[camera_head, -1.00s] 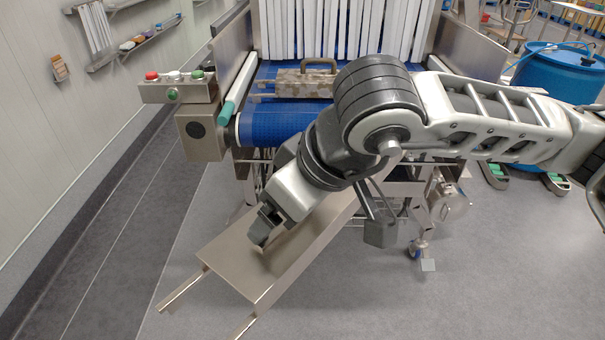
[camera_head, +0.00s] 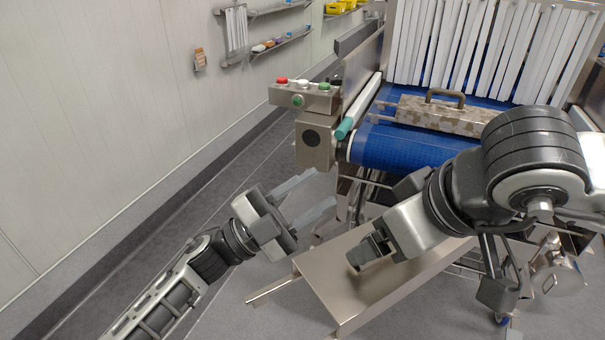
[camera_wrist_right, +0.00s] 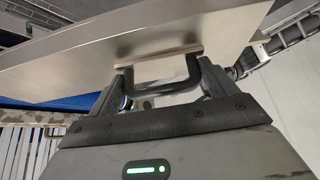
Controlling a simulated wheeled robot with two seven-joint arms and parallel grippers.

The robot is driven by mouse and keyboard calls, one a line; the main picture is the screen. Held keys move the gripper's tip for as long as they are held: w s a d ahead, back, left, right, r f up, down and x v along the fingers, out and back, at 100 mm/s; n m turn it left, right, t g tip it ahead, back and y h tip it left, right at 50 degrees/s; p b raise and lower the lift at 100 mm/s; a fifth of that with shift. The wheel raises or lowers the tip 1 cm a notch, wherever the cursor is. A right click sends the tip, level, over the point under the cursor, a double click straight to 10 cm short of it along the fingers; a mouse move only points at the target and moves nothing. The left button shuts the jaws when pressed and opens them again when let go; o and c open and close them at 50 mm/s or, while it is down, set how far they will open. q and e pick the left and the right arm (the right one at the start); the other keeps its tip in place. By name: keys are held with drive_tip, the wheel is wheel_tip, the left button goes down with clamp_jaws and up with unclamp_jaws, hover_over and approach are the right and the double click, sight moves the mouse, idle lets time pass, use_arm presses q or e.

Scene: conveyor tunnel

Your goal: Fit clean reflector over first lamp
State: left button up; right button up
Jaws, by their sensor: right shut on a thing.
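The clean reflector (camera_head: 400,290) is a long bare steel channel with prongs at its near end. It hangs tilted in front of the conveyor. My right gripper (camera_head: 358,257) is shut on its black handle, which shows between the fingers in the right wrist view (camera_wrist_right: 160,88). A stained, mottled reflector (camera_head: 455,117) with a dark handle and prongs lies on the blue belt. My left gripper (camera_head: 325,188) is open and empty, with its fingers pointing right, left of the held reflector and apart from it. I cannot make out a lamp.
The blue conveyor belt (camera_head: 395,150) runs under a white strip curtain (camera_head: 480,50). A button box (camera_head: 303,97) with red, white and green buttons stands at its left corner. Shelves (camera_head: 280,43) hang on the left wall. The floor at left is clear.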

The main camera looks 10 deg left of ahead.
drive_tip(key=shift+r, duration=0.1)
use_arm(q)
wheel_tip(320, 180, up, 5)
drive_tip(key=s+m+g+y, duration=0.2)
drive_tip(key=m+g+y, duration=0.3)
drive_tip(key=m+g, duration=1.05)
drive_tip(key=shift+m, duration=0.25)
drive_tip(key=x, duration=1.1)
drive_tip(key=shift+s+d+f, duration=0.15)
clamp_jaws()
drive_tip(key=shift+s, duration=0.1)
use_arm(e)
drive_tip(key=shift+a, duration=0.1)
